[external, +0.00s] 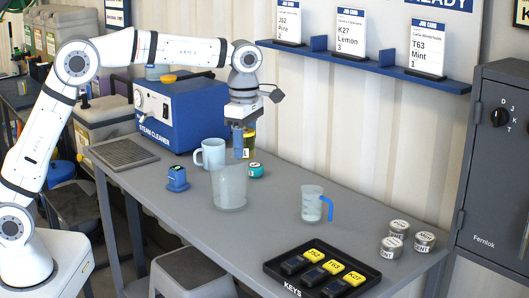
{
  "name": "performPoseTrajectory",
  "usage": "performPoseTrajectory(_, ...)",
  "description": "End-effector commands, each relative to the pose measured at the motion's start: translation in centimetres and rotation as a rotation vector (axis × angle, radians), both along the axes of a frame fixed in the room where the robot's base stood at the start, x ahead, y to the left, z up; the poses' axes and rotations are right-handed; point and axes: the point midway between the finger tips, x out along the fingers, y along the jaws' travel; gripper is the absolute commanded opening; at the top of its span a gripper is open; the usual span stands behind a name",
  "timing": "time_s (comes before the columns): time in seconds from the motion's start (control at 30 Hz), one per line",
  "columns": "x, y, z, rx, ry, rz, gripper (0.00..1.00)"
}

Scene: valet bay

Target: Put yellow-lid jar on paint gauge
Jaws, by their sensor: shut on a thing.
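My gripper (238,155) points down above the middle of the table. It is shut, and the yellow jar (250,145) shows at its right side, partly hidden behind the blue fingers. The jar appears to be in the grip; its lid is hard to make out. A small blue device (177,179), which looks like the paint gauge, sits on the table to the left of my gripper, in front of the mug.
A clear tall container (229,190) stands just below my gripper. A light-blue mug (211,154) and a small teal round item (256,170) are close by. A measuring jug (312,204), several tins (391,248) and a black key tray (280,272) stand at the right.

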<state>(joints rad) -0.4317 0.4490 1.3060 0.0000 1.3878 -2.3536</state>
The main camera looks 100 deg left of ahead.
Motion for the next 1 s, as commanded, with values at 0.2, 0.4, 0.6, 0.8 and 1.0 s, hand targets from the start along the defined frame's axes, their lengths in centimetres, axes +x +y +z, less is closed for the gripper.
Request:
performPoseTrajectory(0.2, -2.9, 5.4, 0.0, 0.001, -0.001, 0.090, 0.23)
performPoseTrajectory(0.4, -8.2, 12.7, 0.0, 0.001, -0.001, 0.219, 0.23)
performPoseTrajectory(0.6, -15.8, 19.9, 0.0, 0.001, -0.001, 0.369, 0.23)
performPoseTrajectory(0.8, -21.1, 23.8, 0.0, 0.000, -0.001, 0.462, 0.23)
performPoseTrajectory(1.0, -24.4, 25.7, 0.0, 0.000, -0.001, 0.518, 0.23)
